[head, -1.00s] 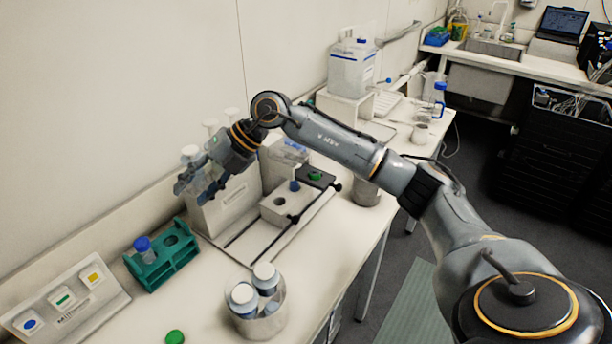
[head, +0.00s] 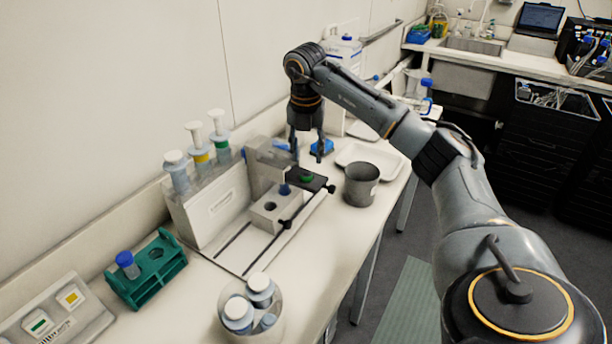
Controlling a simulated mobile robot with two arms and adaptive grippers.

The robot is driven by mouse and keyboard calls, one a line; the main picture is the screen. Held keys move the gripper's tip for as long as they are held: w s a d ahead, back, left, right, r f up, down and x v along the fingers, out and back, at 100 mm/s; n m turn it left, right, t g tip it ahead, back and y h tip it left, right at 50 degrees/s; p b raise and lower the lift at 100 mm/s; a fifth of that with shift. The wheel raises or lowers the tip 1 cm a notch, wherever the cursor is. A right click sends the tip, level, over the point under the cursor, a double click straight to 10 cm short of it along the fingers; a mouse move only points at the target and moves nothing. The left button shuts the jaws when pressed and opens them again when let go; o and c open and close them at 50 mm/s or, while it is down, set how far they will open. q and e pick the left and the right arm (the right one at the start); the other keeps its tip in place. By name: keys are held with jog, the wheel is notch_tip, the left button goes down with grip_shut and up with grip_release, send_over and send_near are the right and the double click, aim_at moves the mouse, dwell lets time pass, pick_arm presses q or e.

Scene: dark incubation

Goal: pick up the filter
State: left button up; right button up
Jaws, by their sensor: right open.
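I cannot tell for certain which thing is the filter. A small round green piece (head: 306,178) lies on a black plate (head: 318,187) at the end of a rail fixture; it may be the filter. My right gripper (head: 307,158) points down with its two fingers apart and nothing seen between them. In the picture it is just above the green piece and the plate; its exact height over them is unclear. My left gripper is not in view.
A grey cup (head: 362,186) and a white tray (head: 375,155) stand right of the fixture. A white block (head: 272,211), a holder with syringe-like bottles (head: 215,205), a teal rack (head: 148,281) and a beaker of bottles (head: 250,322) stand left and in front.

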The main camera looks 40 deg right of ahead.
aim_at(306, 172)
jog(key=shift+f+p, duration=0.35)
jog(key=shift+f, duration=0.15)
jog(key=f, duration=0.1)
jog(key=f+p, duration=0.1)
jog(key=f, duration=0.1)
jog(key=shift+w+f+p, duration=0.3)
jog(key=shift+p, duration=0.05)
jog(key=shift+d+f, duration=0.15)
jog(key=shift+f, duration=0.35)
jog(key=shift+c, duration=0.3)
jog(key=c, duration=0.4)
